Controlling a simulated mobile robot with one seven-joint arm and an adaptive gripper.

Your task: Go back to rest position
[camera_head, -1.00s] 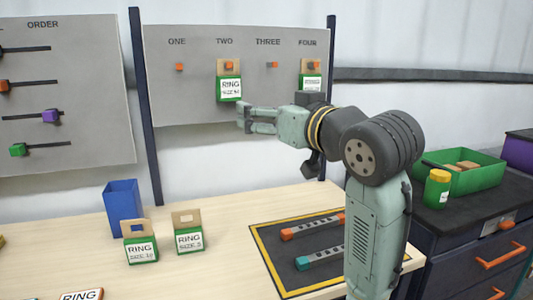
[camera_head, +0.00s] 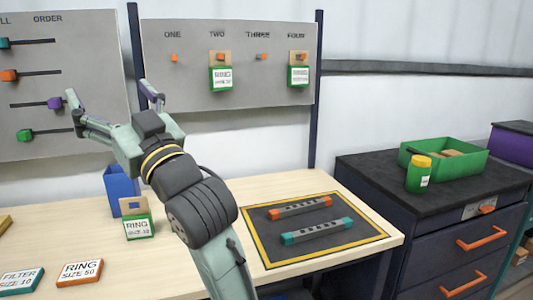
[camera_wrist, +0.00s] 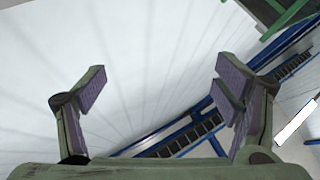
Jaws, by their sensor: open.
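My gripper (camera_head: 112,97) is raised in front of the wall at the left, with its fingers spread wide and nothing between them. In the wrist view my gripper (camera_wrist: 162,85) is also empty, with white wall between the fingers. On the hook board (camera_head: 185,85), a green RING box (camera_head: 221,78) hangs under TWO and another green box (camera_head: 299,76) hangs under FOUR. Hooks ONE (camera_head: 174,58) and THREE (camera_head: 261,57) are bare. A green RING box (camera_head: 138,227) stands on the table (camera_head: 190,282), left of my arm.
A black mat (camera_head: 290,245) holds two grey bars. RING and FILTER cartons lie at the front left. A dark cabinet (camera_head: 400,225) at right bears a green tray (camera_head: 470,163) and a yellow-lidded jar (camera_head: 418,175).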

